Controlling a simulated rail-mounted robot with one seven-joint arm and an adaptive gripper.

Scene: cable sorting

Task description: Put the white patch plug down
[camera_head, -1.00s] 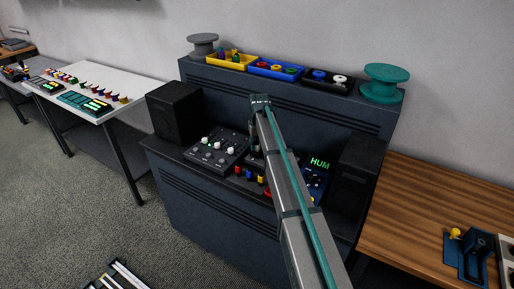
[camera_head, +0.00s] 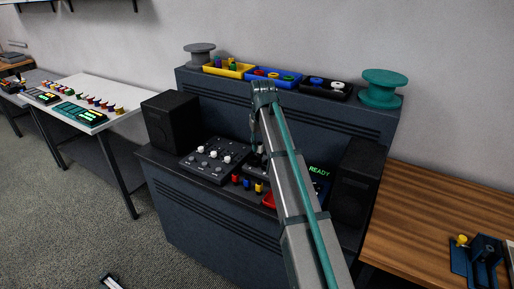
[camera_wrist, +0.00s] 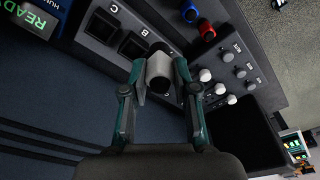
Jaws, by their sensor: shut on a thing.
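The white patch plug (camera_wrist: 158,68) is between the two teal fingertips of my gripper (camera_wrist: 160,80) in the wrist view. My gripper is shut on it, over the edge of a dark panel with square sockets (camera_wrist: 132,45) marked B and C. I cannot tell whether the plug touches the panel, and its far end is partly hidden. In the head view my gripper (camera_head: 254,132) hangs below the arm's bend, just right of the mixer, and the plug is too small to make out there.
A mixer (camera_head: 215,160) with white knobs lies left of my gripper. Red, blue and yellow plugs (camera_head: 247,183) stand along the desk front. A display (camera_head: 319,171) reads READY. Black speakers (camera_head: 171,117) flank the desk. Yellow, blue and black trays (camera_head: 274,77) sit on the shelf above.

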